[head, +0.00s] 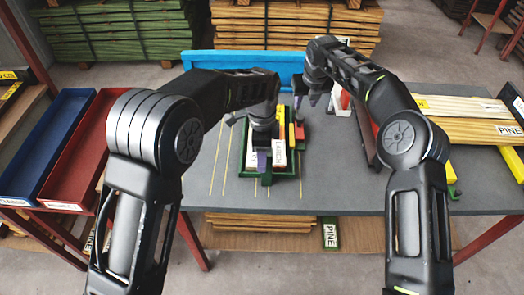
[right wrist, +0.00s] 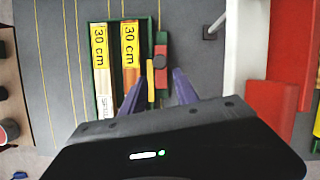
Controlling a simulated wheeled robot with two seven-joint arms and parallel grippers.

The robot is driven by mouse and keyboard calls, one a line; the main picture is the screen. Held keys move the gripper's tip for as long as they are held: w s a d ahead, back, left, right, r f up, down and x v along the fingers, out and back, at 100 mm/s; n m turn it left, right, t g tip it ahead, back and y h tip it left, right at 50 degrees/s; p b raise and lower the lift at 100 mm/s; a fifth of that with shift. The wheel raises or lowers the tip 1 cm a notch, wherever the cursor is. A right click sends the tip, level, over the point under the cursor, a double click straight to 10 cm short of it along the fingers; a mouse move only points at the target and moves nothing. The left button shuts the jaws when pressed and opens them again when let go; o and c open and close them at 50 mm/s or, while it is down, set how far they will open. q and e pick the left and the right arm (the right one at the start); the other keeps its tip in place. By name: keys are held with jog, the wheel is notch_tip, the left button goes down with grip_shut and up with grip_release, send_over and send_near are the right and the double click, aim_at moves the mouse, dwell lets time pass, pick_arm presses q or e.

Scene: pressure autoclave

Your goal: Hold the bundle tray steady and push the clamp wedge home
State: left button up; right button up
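The green bundle tray (head: 244,165) lies on the grey table and holds pale bundles (head: 279,152). In the right wrist view two bundles (right wrist: 130,45) show yellow "30 cm" labels. Along the tray's right side are a yellow strip (right wrist: 151,80) and a red block (right wrist: 161,50) with a dark round knob; I cannot tell which is the clamp wedge. My left gripper (head: 263,160) points down at the tray's near end; its grip is hidden. My right gripper (right wrist: 158,92) is open above the tray's right side, purple fingers apart, the strip showing between them.
A blue rail (head: 245,62) runs along the table's back. Blue (head: 45,135) and red (head: 85,150) bins stand left. Right of the tray are a white wall (right wrist: 240,45) and red bin (right wrist: 290,45). Labelled pine boards (head: 470,130) lie far right. The table left of the tray is clear.

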pick_arm(q)
notch_tip(320, 180, down, 6)
jog(key=shift+f, duration=0.15)
jog(key=shift+c, duration=0.5)
grip_shut()
dwell(0.8)
pick_arm(e)
jog(key=shift+c, duration=0.3)
